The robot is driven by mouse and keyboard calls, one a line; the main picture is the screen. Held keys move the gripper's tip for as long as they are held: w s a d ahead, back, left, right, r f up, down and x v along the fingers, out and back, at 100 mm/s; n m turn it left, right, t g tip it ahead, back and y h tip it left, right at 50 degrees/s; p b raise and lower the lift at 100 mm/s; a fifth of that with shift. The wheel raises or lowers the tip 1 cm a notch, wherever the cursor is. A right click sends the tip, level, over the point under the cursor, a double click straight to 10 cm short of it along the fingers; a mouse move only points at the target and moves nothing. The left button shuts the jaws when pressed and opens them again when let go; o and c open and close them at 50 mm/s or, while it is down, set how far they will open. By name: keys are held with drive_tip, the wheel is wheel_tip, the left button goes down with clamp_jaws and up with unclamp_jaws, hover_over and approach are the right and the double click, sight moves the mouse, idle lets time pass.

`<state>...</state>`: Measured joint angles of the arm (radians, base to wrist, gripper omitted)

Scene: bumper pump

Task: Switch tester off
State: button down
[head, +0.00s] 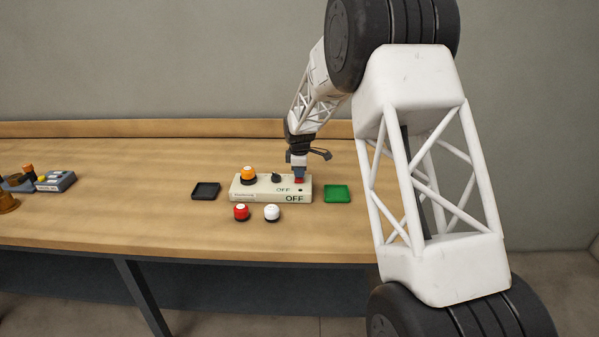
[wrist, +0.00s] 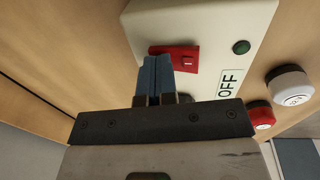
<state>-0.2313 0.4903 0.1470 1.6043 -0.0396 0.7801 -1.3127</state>
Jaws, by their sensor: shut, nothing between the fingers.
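The tester (head: 262,195) is a pale box on the bench, marked OFF on its front and top. In the wrist view its pale top (wrist: 205,22) shows a red rocker switch (wrist: 187,56) and the OFF label. My gripper (head: 299,178) is above the right end of the tester, pointing down. In the wrist view the closed blue fingertips (wrist: 160,62) overlap the near part of the red switch. The fingers are shut and hold nothing. I cannot tell whether they touch the switch. A small dark green round part (wrist: 241,47) is on the tester beside the switch.
An orange-topped button (head: 248,174) and a dark knob (head: 276,178) are at the tester. A red button (head: 241,212) and a white one (head: 272,213) stand in front. A black tray (head: 206,190) lies left, a green tray (head: 337,193) right. More parts (head: 54,181) are far left.

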sight(298, 179)
drive_tip(key=shift+s, duration=0.25)
drive_tip(key=shift+s+r, duration=0.15)
drive_tip(key=shift+s, duration=0.4)
drive_tip(key=shift+r, duration=0.1)
wheel_tip(298, 179, up, 14)
drive_tip(key=s, duration=0.1)
drive_tip(key=shift+s, duration=0.35)
idle(0.5)
drive_tip(key=shift+w, duration=0.1)
idle(0.4)
drive_tip(key=shift+w+a, duration=0.2)
drive_tip(key=shift+w, duration=0.45)
drive_tip(key=shift+f, duration=0.3)
drive_tip(key=f, duration=0.4)
drive_tip(key=w+f, duration=0.1)
drive_tip(key=f, duration=0.8)
drive_tip(key=shift+w+f, duration=0.35)
